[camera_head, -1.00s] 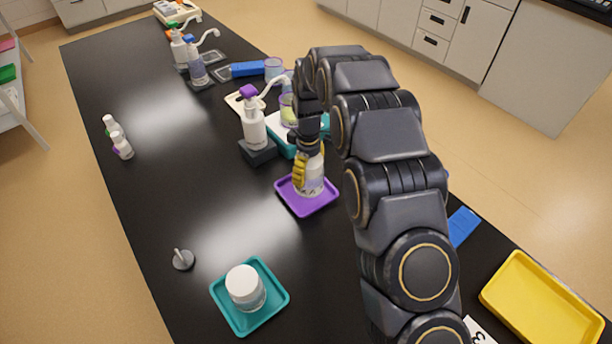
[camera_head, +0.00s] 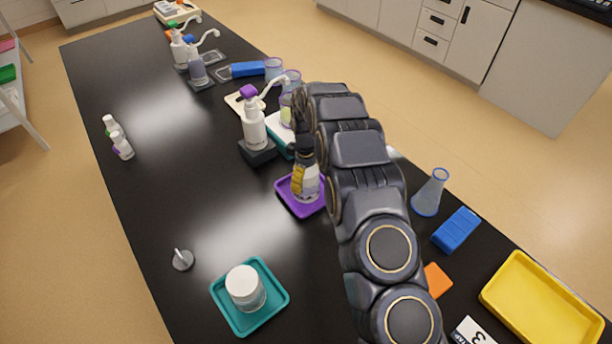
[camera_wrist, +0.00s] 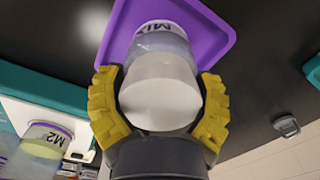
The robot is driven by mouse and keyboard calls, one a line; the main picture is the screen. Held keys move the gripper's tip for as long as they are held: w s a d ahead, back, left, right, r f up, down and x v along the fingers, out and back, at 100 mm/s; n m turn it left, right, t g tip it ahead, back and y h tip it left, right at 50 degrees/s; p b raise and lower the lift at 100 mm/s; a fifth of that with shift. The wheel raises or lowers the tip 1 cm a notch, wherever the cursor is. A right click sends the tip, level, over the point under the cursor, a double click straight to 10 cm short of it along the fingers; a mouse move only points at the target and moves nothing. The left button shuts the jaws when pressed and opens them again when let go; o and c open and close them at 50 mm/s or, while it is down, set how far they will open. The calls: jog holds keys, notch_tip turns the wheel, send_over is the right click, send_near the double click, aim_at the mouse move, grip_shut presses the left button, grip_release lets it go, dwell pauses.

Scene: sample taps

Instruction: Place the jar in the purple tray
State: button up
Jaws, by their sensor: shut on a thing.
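The jar (camera_wrist: 160,90) has a white lid and a clear body with a dark-lettered label. In the wrist view it sits between the two yellow fingers of my gripper (camera_wrist: 160,100), which is shut on it. In the head view the jar (camera_head: 310,184) is over the purple tray (camera_head: 297,206), partly hidden by my gripper (camera_head: 304,180). The purple tray also shows in the wrist view (camera_wrist: 205,25), behind the jar's base. I cannot tell whether the base touches the tray floor.
A white pump bottle (camera_head: 254,130) on a dark stand is just behind and left of the tray. A teal tray (camera_head: 272,309) with a white-lidded jar (camera_head: 245,288) is at the front. A flask (camera_head: 430,193), blue block (camera_head: 456,230) and yellow tray (camera_head: 540,305) are on the right.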

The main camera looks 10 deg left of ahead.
jog(key=o, duration=1.1)
